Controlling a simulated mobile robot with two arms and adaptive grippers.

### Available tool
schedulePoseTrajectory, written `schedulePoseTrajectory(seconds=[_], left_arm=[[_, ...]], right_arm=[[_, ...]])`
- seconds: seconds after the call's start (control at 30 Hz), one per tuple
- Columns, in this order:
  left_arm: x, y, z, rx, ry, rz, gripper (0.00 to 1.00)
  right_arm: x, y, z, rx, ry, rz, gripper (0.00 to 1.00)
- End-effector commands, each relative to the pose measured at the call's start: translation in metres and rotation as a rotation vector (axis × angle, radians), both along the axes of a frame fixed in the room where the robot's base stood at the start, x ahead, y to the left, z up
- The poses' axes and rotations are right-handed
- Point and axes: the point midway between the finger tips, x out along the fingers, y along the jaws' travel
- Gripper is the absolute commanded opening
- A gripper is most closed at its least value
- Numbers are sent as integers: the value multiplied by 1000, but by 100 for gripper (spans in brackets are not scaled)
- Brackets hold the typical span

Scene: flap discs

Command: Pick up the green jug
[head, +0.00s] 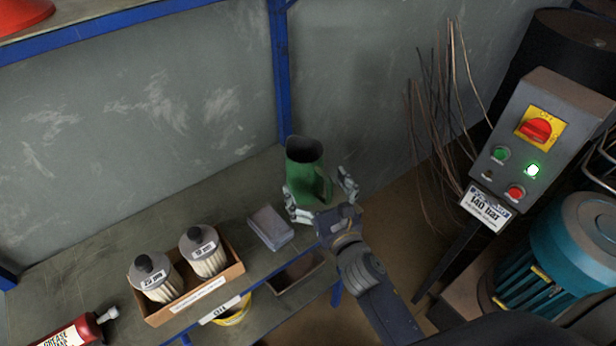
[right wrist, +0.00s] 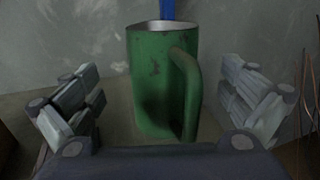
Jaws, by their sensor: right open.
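The green jug (head: 303,172) stands upright at the right end of the grey shelf, its handle turned toward my right arm. It is worn metal with an open top. My right gripper (head: 320,192) is open, with one finger on each side of the jug. In the right wrist view the jug (right wrist: 160,85) stands between the spread fingers of the gripper (right wrist: 165,105), with a gap on both sides. Its handle faces the camera. The left gripper does not show.
A cardboard box (head: 236,272) with two filters stands on the shelf (head: 110,232) at left. A small grey block (head: 270,228) lies beside the jug. A blue post (head: 280,80) rises behind it. A control box (head: 540,135) and thin rods (head: 440,110) are to the right.

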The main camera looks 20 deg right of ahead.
Motion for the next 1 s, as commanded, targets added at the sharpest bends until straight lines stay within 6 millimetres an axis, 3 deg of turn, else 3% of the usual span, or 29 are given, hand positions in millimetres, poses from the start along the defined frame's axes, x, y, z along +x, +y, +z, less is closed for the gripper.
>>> schedulePoseTrajectory(seconds=[0.3, 0.6, 0.67, 0.9, 1.0], left_arm=[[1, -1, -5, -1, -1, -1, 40], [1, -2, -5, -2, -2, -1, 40], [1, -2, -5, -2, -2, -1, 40], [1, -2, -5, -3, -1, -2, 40], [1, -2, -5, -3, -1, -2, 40]], right_arm=[[42, 0, -2, 0, -1, 0, 99], [47, 1, -2, 1, 0, 0, 99], [47, 1, -2, 1, 0, 0, 90], [46, 1, -2, 1, 0, 0, 36], [47, 1, 1, 2, -6, 1, 33]])
